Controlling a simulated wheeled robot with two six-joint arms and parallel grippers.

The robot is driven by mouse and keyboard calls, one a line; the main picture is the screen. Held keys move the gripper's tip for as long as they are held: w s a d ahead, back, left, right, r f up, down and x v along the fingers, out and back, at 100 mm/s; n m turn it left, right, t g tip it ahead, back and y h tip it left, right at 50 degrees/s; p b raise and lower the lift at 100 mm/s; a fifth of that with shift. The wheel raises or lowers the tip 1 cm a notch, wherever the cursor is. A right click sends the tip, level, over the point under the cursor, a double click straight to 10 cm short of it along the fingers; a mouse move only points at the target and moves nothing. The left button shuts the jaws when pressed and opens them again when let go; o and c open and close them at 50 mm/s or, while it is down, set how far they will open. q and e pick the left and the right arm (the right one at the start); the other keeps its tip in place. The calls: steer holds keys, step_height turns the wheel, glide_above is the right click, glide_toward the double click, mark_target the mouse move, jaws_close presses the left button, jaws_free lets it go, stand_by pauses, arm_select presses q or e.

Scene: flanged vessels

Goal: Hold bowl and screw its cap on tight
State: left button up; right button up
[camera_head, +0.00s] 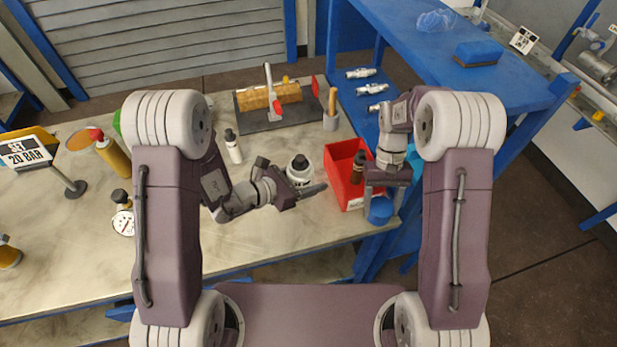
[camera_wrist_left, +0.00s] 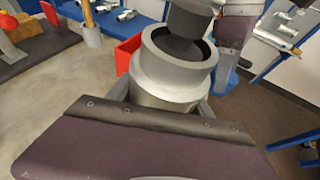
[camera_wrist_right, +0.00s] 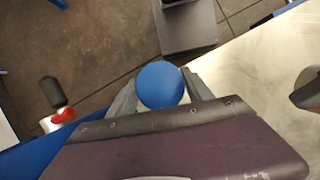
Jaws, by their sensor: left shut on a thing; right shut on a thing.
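A grey metal bowl (camera_head: 299,172) is held over the table by my left gripper (camera_head: 306,188), whose fingers are shut around it. In the left wrist view the bowl (camera_wrist_left: 172,78) has a round rim, and a dark cylindrical piece (camera_wrist_left: 186,25) shows at its top; whether it sits in or above the opening I cannot tell. My right gripper (camera_head: 380,188) is shut on a round blue cap (camera_head: 379,210) near the table's right edge. In the right wrist view the cap (camera_wrist_right: 161,83) sits between both fingers. Bowl and cap are well apart.
A red bin (camera_head: 338,158) with a dark bottle (camera_head: 357,167) stands behind, between the two grippers. A blue shelf (camera_head: 430,45) is at the back right. The front table is clear.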

arm_select(q)
jaws_close()
